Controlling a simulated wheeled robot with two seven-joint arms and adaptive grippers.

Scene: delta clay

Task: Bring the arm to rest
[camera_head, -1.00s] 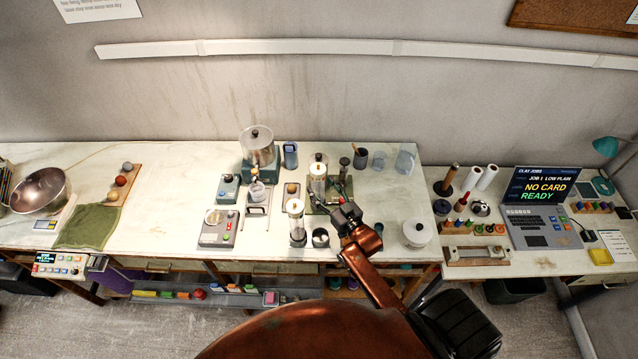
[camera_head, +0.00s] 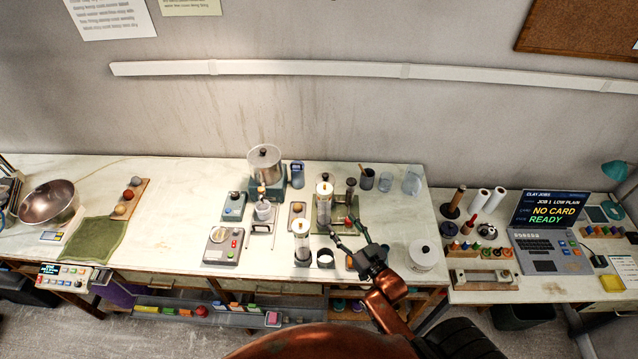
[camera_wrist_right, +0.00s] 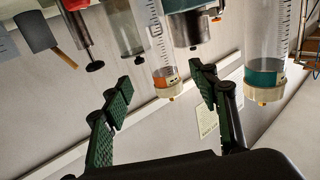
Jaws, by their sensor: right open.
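My right arm comes up from the bottom of the head view. Its gripper (camera_head: 341,230) is over the front part of the bench, right of the glass cylinders, with its fingers spread and nothing between them. In the right wrist view its two green-padded fingers (camera_wrist_right: 161,92) stand wide apart. Beyond them are a clear cylinder with an orange band (camera_wrist_right: 164,78) and one with a teal band (camera_wrist_right: 264,75), both apart from the fingers. My left gripper is not in view.
On the bench (camera_head: 165,225) stand a front cylinder (camera_head: 302,245), a dark cup (camera_head: 325,258), a white lidded pot (camera_head: 422,257) and a steel canister (camera_head: 264,165). A laptop (camera_head: 550,235) reads "NO CARD READY". The bench's left-centre is mostly clear.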

